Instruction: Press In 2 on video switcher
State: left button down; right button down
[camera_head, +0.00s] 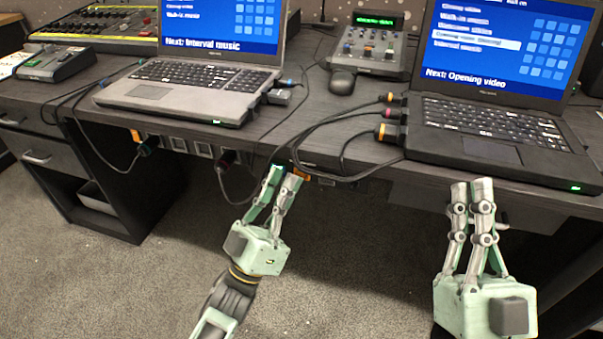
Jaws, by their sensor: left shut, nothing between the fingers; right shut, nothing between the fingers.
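No label reading In 2 or video switcher is legible. A small grey box with coloured buttons (57,64) lies at the desk's left end. A control unit with a green display, knobs and buttons (368,50) stands at the back between two laptops. I cannot tell which is the switcher. My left gripper (284,174) is shut and empty at the desk's front edge, below the cables. My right gripper (471,185) is shut and empty in front of the black laptop (490,150). Both are apart from these two units.
A silver laptop (180,102) sits at centre left, with a large fader console (95,25) behind it. A black mouse (342,82) lies before the control unit. Cables (340,118) cross the middle of the desk and hang over its front edge. Drawers (38,157) stand below left.

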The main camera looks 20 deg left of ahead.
pick_arm(q)
jog(key=shift+w, duration=0.2)
pick_arm(e)
jog(key=shift+w+f, duration=0.25)
jog(key=shift+f, duration=0.1)
pick_arm(q)
jog(key=shift+w, duration=0.35)
jog(key=shift+s, duration=0.1)
dwell(0.4)
jog(key=shift+s, duration=0.3)
jog(key=shift+s+p, duration=0.4)
pick_arm(e)
jog(key=shift+w+a+f+g+h, duration=0.15)
jog(key=shift+w+f+g, duration=0.3)
jog(key=shift+f+g, duration=0.25)
jog(key=shift+w+d+f+g+h, duration=0.15)
jog(key=shift+w+f+g, duration=0.35)
jog(key=shift+f, duration=0.3)
pick_arm(q)
jog(key=shift+s, duration=0.1)
pick_arm(e)
jog(key=shift+a+r, duration=0.1)
